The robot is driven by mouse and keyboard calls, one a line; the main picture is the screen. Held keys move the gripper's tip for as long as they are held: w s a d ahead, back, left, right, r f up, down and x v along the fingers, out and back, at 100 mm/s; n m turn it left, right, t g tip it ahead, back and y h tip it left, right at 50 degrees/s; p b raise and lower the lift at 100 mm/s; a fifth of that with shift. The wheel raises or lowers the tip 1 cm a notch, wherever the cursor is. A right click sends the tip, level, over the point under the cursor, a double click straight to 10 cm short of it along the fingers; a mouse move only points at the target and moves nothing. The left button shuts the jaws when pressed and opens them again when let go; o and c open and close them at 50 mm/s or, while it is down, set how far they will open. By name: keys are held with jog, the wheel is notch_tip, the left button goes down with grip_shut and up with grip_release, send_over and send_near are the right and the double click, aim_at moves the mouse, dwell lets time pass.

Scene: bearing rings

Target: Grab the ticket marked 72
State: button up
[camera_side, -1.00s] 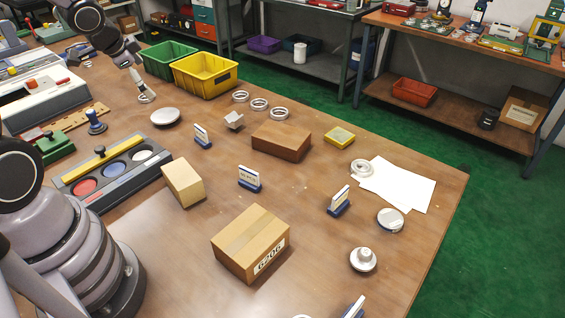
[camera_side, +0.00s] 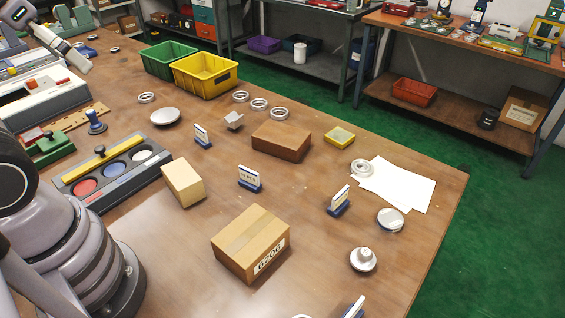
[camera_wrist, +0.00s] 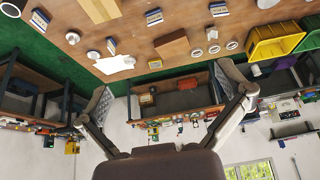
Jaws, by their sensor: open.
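Several small white cards stand upright in blue bases on the wooden table. In the side view one stands near the block (camera_side: 202,135), one in the middle (camera_side: 249,179), one to the right (camera_side: 339,200) and one at the bottom edge (camera_side: 355,307). The marks on them are too small to read, so I cannot tell which is the ticket marked 72. In the wrist view cards also show (camera_wrist: 153,17). My gripper (camera_wrist: 165,92) is open and empty there, its fingers wide apart, far from the cards.
A cardboard box (camera_side: 250,243), brown block (camera_side: 281,140), tan block (camera_side: 183,183) and yellow box (camera_side: 340,136) stand among the cards. Green (camera_side: 168,58) and yellow (camera_side: 205,74) bins are at the back. Rings (camera_side: 259,104) lie beyond. White paper (camera_side: 397,186) lies at right.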

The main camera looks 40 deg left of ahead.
jog(key=shift+c, duration=0.4)
jog(key=w+d+f+n+g+h, duration=0.2)
jog(key=w+d+f+g+h, duration=0.15)
jog(key=d, duration=0.45)
jog(key=w+d+f+n+g+h, duration=0.2)
jog(key=w+d+f+g+h, duration=0.15)
jog(key=d, duration=0.45)
jog(key=w+d+f+n+g+h, duration=0.25)
jog(key=w+d+f, duration=0.2)
jog(key=d, duration=0.35)
jog(key=w+d+f+n+h, duration=0.2)
jog(key=d+f+n+h, duration=0.25)
jog(key=d+f, duration=0.55)
jog(key=n+t, duration=0.3)
jog(key=n, duration=0.3)
send_near(351, 316)
jog(key=d+f, duration=0.1)
jog(key=w+f, duration=0.1)
jog(key=d+f, duration=0.1)
jog(key=shift+w+d+f, duration=0.2)
jog(key=shift+d+f, duration=0.1)
jog(key=shift+f, duration=0.1)
jog(key=shift+d+f, duration=0.25)
jog(key=shift+d, duration=0.05)
jog(key=shift+y, duration=0.3)
jog(key=x, duration=0.6)
jog(key=shift+d, duration=0.25)
